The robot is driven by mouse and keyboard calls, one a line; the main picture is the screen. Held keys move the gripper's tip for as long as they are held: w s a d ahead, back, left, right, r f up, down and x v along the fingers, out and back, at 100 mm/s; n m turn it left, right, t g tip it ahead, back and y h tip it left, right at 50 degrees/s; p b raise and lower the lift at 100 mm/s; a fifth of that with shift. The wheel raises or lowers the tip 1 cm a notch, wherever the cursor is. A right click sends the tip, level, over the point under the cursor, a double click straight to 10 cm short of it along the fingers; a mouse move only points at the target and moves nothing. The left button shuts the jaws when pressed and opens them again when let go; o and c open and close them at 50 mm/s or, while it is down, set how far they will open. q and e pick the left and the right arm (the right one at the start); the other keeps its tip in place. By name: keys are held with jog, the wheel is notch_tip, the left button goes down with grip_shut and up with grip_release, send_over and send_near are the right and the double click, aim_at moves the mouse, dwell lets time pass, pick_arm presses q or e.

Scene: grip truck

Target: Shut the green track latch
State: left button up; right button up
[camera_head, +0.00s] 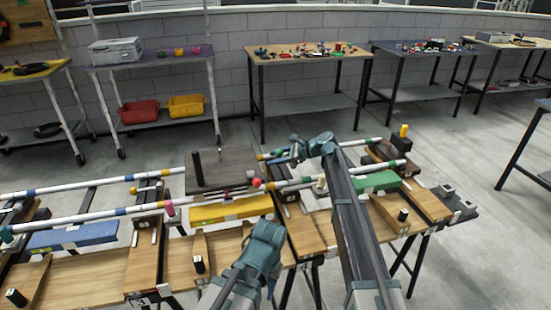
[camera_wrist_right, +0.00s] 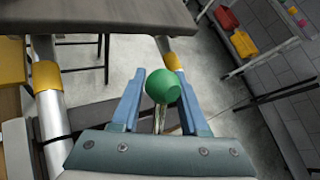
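The latch's green ball knob (camera_wrist_right: 162,86) stands on a thin metal stem in the right wrist view. It lies between the two blue fingers of my right gripper (camera_wrist_right: 159,92), which look spread to about the ball's width. I cannot tell whether they touch it. In the head view my right gripper (camera_head: 284,153) is at the far track pipe, right of the dark plate, and I cannot make out the green knob there. My left gripper (camera_head: 267,238) is low at the front, above the wooden bench; its fingers are not clear.
A red knob (camera_head: 256,183) is on the nearer pipe. A dark plate (camera_head: 222,168) stands over the track beside my right gripper. Yellow (camera_head: 230,209), blue (camera_head: 72,237) and green (camera_head: 377,182) blocks lie along the bench. Tables with small items stand behind, across open floor.

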jog(key=shift+d, duration=0.1)
jog(key=p+v, duration=0.6)
jog(key=v, duration=0.7)
jog(key=shift+d+r+p, duration=0.15)
jog(key=shift+d+p, duration=0.1)
jog(key=shift+p, duration=0.1)
jog(key=shift+s, duration=0.1)
